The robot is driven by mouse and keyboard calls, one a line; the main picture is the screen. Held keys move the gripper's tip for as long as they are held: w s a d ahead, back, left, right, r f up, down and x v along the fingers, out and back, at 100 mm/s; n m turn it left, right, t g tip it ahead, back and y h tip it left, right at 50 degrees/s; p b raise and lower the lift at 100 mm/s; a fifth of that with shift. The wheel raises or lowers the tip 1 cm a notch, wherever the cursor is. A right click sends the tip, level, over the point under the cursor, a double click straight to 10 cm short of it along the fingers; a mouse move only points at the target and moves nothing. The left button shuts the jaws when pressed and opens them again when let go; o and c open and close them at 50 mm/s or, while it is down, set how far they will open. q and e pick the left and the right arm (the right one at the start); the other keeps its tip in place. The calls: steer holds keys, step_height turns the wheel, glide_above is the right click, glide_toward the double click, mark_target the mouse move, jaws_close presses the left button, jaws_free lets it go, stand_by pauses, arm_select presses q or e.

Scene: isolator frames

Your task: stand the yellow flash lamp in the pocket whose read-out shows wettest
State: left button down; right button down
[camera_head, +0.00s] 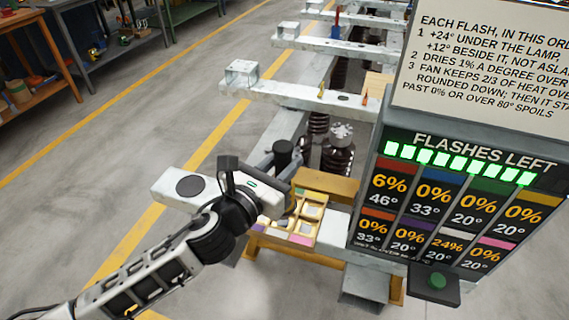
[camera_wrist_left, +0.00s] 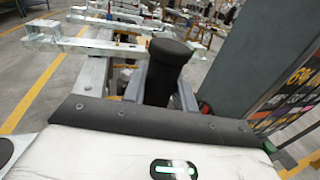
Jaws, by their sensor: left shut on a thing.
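My left gripper (camera_head: 280,168) is shut on a dark upright cylinder (camera_head: 283,150), probably the flash lamp; no yellow shows on it. In the left wrist view the cylinder (camera_wrist_left: 168,72) stands between the fingers, its lower end hidden. The pale yellow pocket tray (camera_head: 318,232) lies just below and right of the gripper, partly covered by it. Coloured tags edge the tray, including a pink one (camera_head: 300,239). The read-out board (camera_head: 398,225) shows 24% and 20° under the white bar, 6% and 46° under red, and 0% in the other cells. My right gripper is out of view.
A rules sign (camera_head: 480,60) stands above the board, with several green "flashes left" lights lit. A green button (camera_head: 437,281) sits on a dark box at the board's foot. Pale metal beams (camera_head: 300,98) and brown ribbed insulators (camera_head: 338,158) stand behind the tray. Grey floor lies left.

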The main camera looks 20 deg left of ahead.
arm_select(q)
steer(key=shift+w+f+b, duration=0.15)
steer(key=shift+f+b, duration=0.45)
steer(key=shift+f, duration=0.25)
steer(key=shift+f+b, duration=0.55)
steer(key=shift+b, duration=0.15)
steer(key=c, duration=1.1)
jaws_free()
steer(key=shift+f, duration=0.25)
